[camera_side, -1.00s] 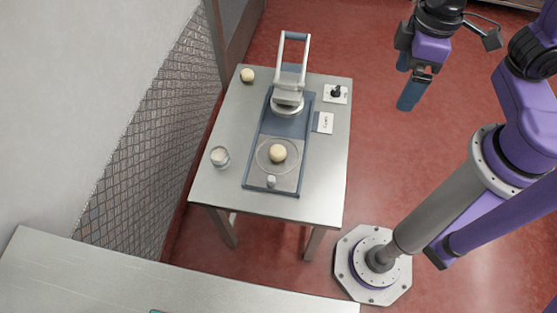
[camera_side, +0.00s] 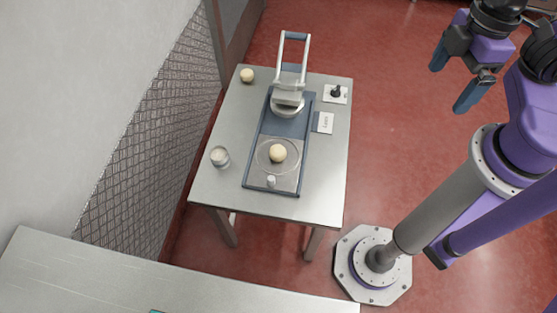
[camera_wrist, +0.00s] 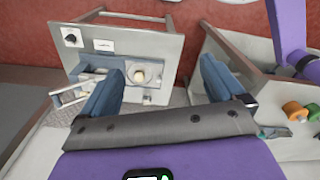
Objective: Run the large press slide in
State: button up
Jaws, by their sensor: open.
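The press (camera_side: 285,105) stands on a steel table (camera_side: 226,150), with a long blue-grey base and a raised grey handle (camera_side: 306,55) at its far end. Its slide plate (camera_side: 286,179) sits at the near end of the base, away from the press head. A pale dough ball (camera_side: 278,153) lies on the slide's round disc, and a small light knob (camera_side: 271,181) is at the slide's near edge. My gripper (camera_side: 453,82) is open and empty, high to the right of the table. The wrist view shows the slide and dough ball (camera_wrist: 139,77) between and beyond the open fingers (camera_wrist: 160,90).
A second dough ball (camera_side: 247,75) sits at the table's back left. A small cup (camera_side: 220,156) is at the left. Another bench (camera_side: 170,275) is in front.

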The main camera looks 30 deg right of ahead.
jog(key=shift+a, duration=0.1)
jog(key=c, duration=0.6)
jog(key=w+a+f+m, duration=0.1)
jog(key=w+a, duration=0.1)
jog(key=w+a+f+m, duration=0.1)
jog(key=w+a+m, duration=0.1)
jog(key=w+a+f+m, duration=0.1)
jog(key=w+a+m, duration=0.1)
jog(key=a, duration=0.1)
jog(key=shift+w, duration=0.2)
jog(key=shift+c, duration=1.3)
jog(key=m, duration=1.8)
send_over(271, 178)
notch_tip(271, 178, down, 22)
notch_tip(271, 178, down, 17)
jog(key=shift+s+r, duration=0.1)
grip_shut()
